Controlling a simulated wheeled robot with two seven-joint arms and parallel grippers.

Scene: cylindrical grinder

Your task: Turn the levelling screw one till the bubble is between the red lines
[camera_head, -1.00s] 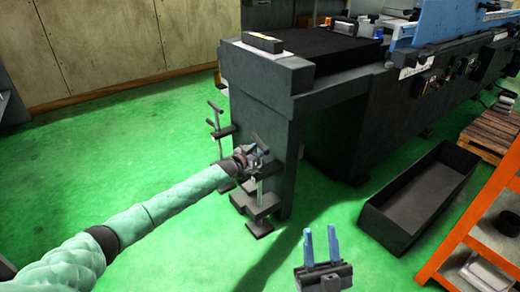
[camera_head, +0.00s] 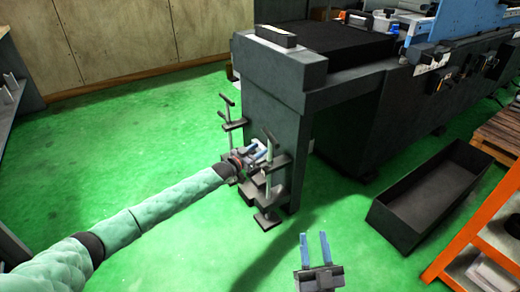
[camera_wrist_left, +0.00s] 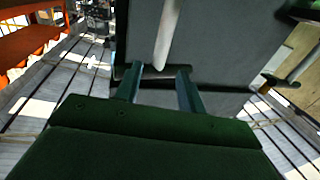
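Two upright levelling screws with crossbar handles stand at the end of the dark grey machine (camera_head: 275,115): a nearer one (camera_head: 268,152) and a farther one (camera_head: 227,110). Which is screw one I cannot tell. My left gripper (camera_head: 260,150) is open beside the nearer screw. In the left wrist view a pale rod (camera_wrist_left: 166,35) with a dark crossbar lies just beyond and between the open fingertips (camera_wrist_left: 158,78); I see no grip on it. A small level-like block (camera_head: 275,36) sits on the machine top; its bubble is too small to see. My right gripper (camera_head: 314,250) is open and empty.
A dark open bin (camera_head: 425,200) stands on the green floor to the right of the machine. An orange rack (camera_head: 470,235) is at the lower right, with a wooden pallet (camera_head: 500,135) behind. The floor left of the machine is clear.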

